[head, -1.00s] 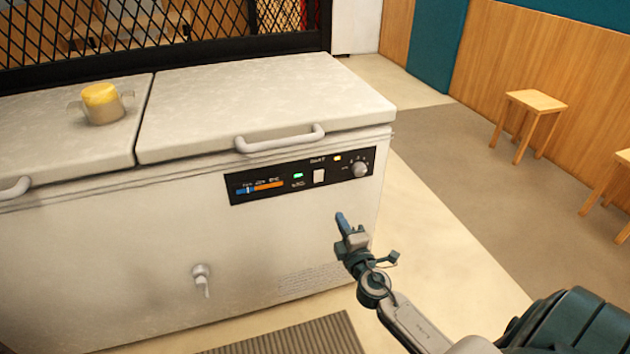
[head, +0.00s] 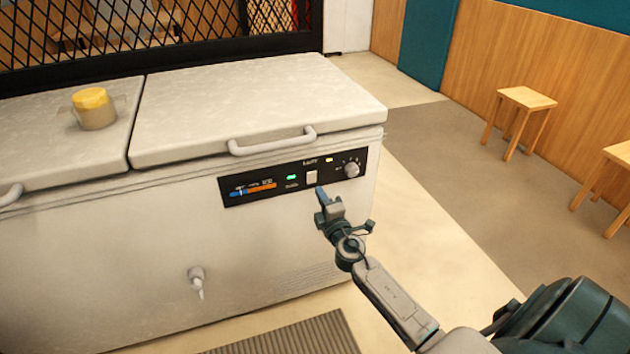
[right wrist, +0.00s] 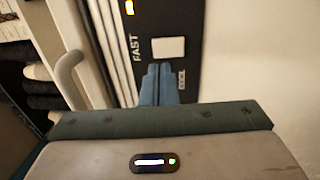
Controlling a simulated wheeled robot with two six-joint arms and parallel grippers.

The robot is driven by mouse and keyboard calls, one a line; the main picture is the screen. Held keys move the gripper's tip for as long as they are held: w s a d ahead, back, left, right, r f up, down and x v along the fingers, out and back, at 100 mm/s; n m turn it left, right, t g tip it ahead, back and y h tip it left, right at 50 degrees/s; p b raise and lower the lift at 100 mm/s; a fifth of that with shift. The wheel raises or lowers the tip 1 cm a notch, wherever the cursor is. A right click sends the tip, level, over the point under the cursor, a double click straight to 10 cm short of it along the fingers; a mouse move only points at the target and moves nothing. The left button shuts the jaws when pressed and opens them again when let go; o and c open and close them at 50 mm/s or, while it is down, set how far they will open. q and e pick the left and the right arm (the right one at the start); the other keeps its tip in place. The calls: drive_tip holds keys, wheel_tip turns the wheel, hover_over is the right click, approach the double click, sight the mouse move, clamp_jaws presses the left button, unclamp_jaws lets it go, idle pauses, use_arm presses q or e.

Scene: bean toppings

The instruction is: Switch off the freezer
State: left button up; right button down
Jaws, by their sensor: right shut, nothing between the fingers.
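The white chest freezer (head: 110,255) stands at the left and middle, both lids shut. Its black control panel (head: 228,198) is on the front. The panel has a blue-orange scale, a lit green light (head: 291,178), a white rocker switch (head: 311,177), a lit amber light (head: 329,160) and a round knob (head: 351,170). My right gripper (head: 321,193) is shut and empty, its blue fingertips just below the switch. In the right wrist view the fingertips (right wrist: 161,70) are close to the white switch (right wrist: 168,48); I cannot tell whether they touch it. My left gripper is not in view.
A pot with a yellow top (head: 95,110) stands on the left lid. A lid handle (head: 272,141) sticks out above the panel, and a drain tap (head: 197,280) lower down. A ribbed mat (head: 290,338) lies on the floor. Wooden stools (head: 525,98) stand at the right.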

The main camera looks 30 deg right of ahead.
sight(311, 175)
drive_tip(key=x, duration=0.5)
drive_tip(key=shift+w, duration=0.25)
